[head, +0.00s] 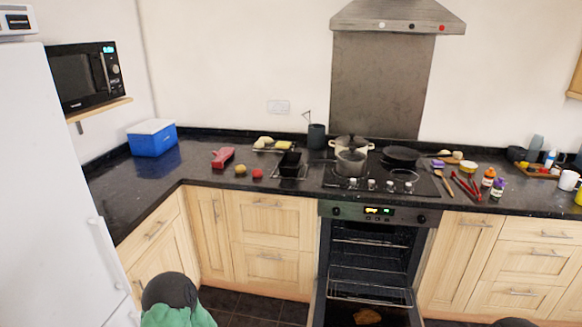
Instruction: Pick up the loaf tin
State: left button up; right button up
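The loaf tin (290,161) looks like a small black rectangular tin. It sits on the dark worktop just left of the hob, on or against a wire rack (288,174); I cannot tell exactly how it rests. Nothing of mine touches it. Neither of my grippers can be made out in the head view.
A red object (222,157), a yellow fruit and a red fruit lie left of the tin. A dark canister (316,136) stands behind, pots (351,160) to the right. The oven (370,265) below is open. A blue box (152,140) stands in the left corner.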

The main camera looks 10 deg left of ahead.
aim_at(289, 165)
jog(key=i+j+u, duration=0.25)
jog(key=i+u, duration=0.15)
jog(key=i, duration=0.45)
jog(key=i+u, duration=0.4)
jog(key=i, duration=0.4)
